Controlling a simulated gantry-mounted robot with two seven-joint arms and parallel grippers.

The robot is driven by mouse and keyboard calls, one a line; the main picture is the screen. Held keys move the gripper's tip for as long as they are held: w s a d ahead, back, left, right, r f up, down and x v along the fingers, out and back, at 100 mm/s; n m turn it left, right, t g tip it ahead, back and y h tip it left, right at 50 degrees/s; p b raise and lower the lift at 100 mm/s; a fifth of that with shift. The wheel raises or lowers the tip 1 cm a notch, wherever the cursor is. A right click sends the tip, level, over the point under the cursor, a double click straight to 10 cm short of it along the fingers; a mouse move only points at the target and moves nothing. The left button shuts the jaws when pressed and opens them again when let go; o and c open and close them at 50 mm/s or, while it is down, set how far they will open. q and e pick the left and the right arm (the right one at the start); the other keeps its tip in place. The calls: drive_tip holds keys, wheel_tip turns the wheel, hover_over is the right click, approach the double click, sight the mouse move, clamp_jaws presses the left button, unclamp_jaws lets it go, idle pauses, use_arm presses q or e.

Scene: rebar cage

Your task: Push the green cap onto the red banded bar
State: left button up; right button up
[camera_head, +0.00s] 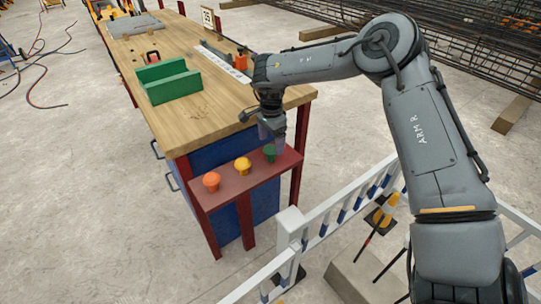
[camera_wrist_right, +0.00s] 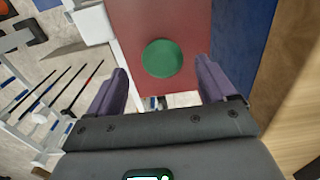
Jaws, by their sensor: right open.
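The green cap (camera_head: 269,154) sits at the right end of a dark red shelf on the front of the workbench. My right gripper (camera_head: 272,139) is just above it, pointing down. In the right wrist view, the green cap (camera_wrist_right: 161,58) lies between the lines of the two open purple fingers (camera_wrist_right: 161,72), with nothing held. Thin dark bars stand beyond the white railing; in the wrist view one bar (camera_wrist_right: 82,88) shows a red band near its upper end. In the head view my right arm may hide some bars. My left gripper is not in view.
An orange cap (camera_head: 211,181) and a yellow cap (camera_head: 242,166) stand on the same shelf (camera_head: 226,182). A white railing (camera_head: 330,217) runs between shelf and bars. A green channel-shaped block (camera_head: 168,82) lies on the wooden bench top.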

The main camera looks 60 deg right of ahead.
sight(270, 148)
drive_tip(key=shift+d+f+b, duration=0.1)
drive_tip(key=shift+f+b, duration=0.4)
drive_tip(key=shift+f, duration=0.3)
drive_tip(key=f+b, duration=0.1)
drive_tip(key=f, duration=0.1)
drive_tip(key=f+b, duration=0.2)
drive_tip(key=shift+w+a, duration=0.15)
drive_tip(key=shift+a, duration=0.05)
drive_tip(key=shift+c, duration=0.3)
drive_tip(key=c, duration=1)
